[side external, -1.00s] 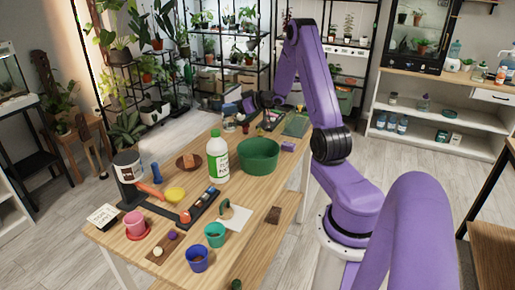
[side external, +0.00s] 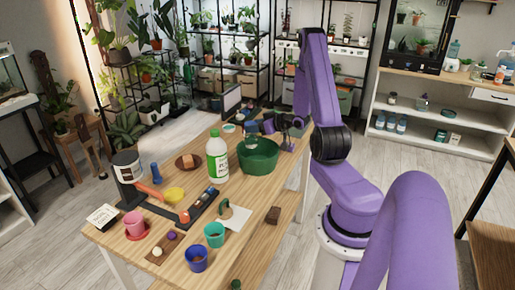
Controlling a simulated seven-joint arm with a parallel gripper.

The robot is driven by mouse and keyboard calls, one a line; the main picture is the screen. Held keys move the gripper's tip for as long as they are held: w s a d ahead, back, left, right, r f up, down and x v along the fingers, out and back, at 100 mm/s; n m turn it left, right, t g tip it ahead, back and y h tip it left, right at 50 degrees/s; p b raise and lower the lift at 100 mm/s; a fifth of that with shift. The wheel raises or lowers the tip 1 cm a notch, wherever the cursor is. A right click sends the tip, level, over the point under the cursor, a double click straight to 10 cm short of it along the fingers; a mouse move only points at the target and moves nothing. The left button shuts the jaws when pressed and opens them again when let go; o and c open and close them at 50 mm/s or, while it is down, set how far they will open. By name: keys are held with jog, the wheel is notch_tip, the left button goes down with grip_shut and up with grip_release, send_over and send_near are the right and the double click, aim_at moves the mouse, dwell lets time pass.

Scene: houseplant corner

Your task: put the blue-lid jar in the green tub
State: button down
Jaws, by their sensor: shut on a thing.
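The green tub (side external: 259,163) stands on the wooden table to the right of a white-and-green bottle. My gripper (side external: 257,131) is over the back left part of the tub's opening. It is shut on the jar (side external: 252,141), which looks clear and pale, with a dark bluish top between the fingers. The jar's lower end appears at or just inside the rim; whether it touches the tub I cannot tell. The fingers are small and partly merge with the jar.
The tall bottle (side external: 217,158) stands close to the tub's left side. A black tray (side external: 203,209) with small items, a teal pot (side external: 214,235), a blue pot (side external: 197,258) and a brown block (side external: 273,215) lie nearer the front. A white card lies before the tub.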

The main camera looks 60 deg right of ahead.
aim_at(257, 144)
jog(key=shift+f, duration=3.9)
jog(key=shift+f, duration=0.1)
jog(key=shift+c, duration=2.3)
grip_release()
